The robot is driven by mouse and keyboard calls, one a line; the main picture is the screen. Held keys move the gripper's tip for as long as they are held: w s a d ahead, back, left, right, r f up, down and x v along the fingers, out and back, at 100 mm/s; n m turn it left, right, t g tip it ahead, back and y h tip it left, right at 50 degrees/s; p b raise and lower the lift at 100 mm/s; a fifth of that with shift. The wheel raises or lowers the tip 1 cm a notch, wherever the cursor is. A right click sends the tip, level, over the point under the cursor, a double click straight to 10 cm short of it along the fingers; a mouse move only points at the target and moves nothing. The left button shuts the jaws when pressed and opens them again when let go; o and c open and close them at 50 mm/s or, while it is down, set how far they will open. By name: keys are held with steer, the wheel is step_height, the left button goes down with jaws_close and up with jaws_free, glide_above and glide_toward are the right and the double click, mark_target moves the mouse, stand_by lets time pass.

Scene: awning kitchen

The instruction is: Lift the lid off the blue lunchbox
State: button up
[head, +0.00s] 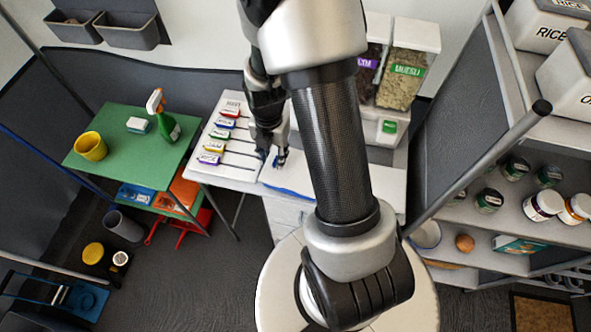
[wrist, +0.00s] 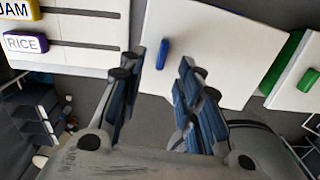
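The blue lunchbox shows in the head view as a white lid (head: 300,178) with a thin blue edge on the white table, partly hidden by my arm. In the wrist view the white lid (wrist: 215,40) fills the upper middle, and its small upright blue handle (wrist: 162,53) stands out. My gripper (head: 278,157) is just over the lid in the head view. In the wrist view my gripper (wrist: 157,75) is open, with the blue handle in line with the gap between its fingers. Whether the fingertips are level with the handle, I cannot tell.
A white-lidded container with a green handle (wrist: 308,80) stands to the right. Labelled strips (head: 222,137) lie left of the lunchbox. Dispensers, one labelled muesli (head: 405,68), stand behind. The green table (head: 115,150) holds a yellow mug (head: 90,146) and spray bottle (head: 166,125).

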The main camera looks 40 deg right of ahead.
step_height(320, 180, down, 3)
steer(key=shift+r+b, duration=0.1)
steer(key=shift+b, duration=0.2)
steer(key=shift+r, duration=0.1)
steer(key=shift+c, duration=0.2)
jaws_close()
